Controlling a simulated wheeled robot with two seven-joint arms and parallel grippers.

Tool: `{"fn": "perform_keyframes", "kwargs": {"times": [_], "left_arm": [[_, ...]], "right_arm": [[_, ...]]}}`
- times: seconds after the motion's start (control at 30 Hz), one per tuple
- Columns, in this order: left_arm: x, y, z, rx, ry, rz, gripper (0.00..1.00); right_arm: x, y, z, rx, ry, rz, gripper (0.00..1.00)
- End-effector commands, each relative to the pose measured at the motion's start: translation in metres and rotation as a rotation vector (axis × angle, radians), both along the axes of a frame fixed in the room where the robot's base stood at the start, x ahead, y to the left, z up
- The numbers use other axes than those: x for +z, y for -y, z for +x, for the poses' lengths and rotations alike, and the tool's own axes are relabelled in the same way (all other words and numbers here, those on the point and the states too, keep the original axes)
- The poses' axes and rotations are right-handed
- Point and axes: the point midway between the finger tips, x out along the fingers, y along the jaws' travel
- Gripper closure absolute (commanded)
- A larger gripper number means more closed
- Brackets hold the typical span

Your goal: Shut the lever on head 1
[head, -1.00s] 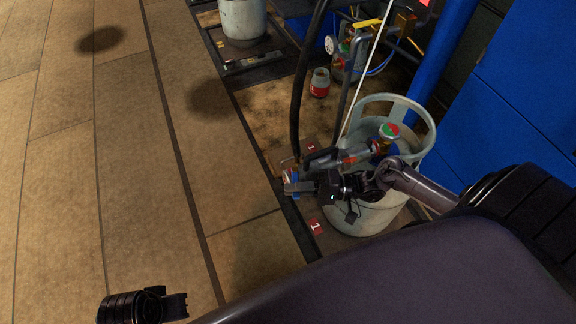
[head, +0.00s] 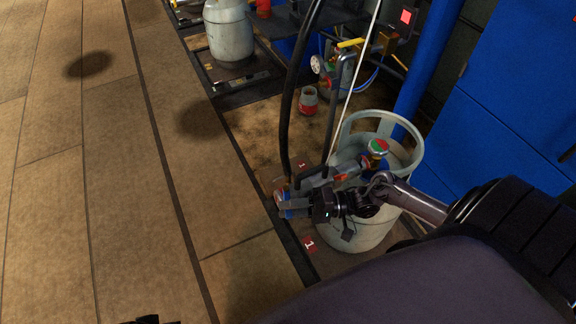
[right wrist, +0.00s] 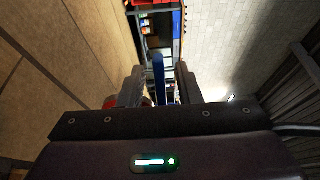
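Head 1 (head: 345,170) is a filling head on a black hose, set near the top of a grey gas cylinder (head: 352,234) beside red labels marked 1. My right gripper (head: 290,208) is at the left side of the cylinder, just below the head. A blue part, seemingly the lever (head: 281,195), shows by its fingertips. In the right wrist view a narrow blue bar (right wrist: 158,78) stands between the two fingers, with gaps beside it, so the gripper looks open around it. Contact cannot be told. Only a dark sliver of my left gripper (head: 148,320) shows at the bottom edge.
The black hose (head: 287,110) and a thin pale line rise by the head. A small red-and-grey canister (head: 308,101) and a pressure gauge (head: 317,64) are behind. Another cylinder (head: 229,30) stands farther back. Blue panels (head: 515,110) close the right side. The tiled floor at left is clear.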

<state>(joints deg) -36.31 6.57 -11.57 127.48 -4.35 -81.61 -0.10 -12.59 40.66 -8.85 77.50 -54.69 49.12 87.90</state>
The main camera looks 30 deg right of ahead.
Motion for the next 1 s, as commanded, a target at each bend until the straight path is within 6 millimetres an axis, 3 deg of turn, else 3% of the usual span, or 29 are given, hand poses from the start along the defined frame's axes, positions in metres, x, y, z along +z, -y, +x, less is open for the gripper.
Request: {"fn": "perform_keyframes", "kwargs": {"times": [0.4,0.77,0.87,1.0], "left_arm": [[-0.001,-0.001,0.002,0.003,0.005,0.001,1.0],[0.0,0.001,0.002,-0.002,0.008,-0.002,1.0],[-0.002,0.0,0.001,-0.005,0.006,0.001,1.0],[-0.005,0.0,0.002,-0.003,0.005,0.001,1.0]], "right_arm": [[-0.001,0.058,-0.03,0.001,-0.003,-0.004,0.69],[0.0,0.064,-0.033,0.001,-0.003,-0.001,0.69],[-0.001,0.061,-0.033,0.005,0.002,-0.007,0.82],[-0.006,0.038,-0.03,0.044,0.046,-0.08,1.0]]}}
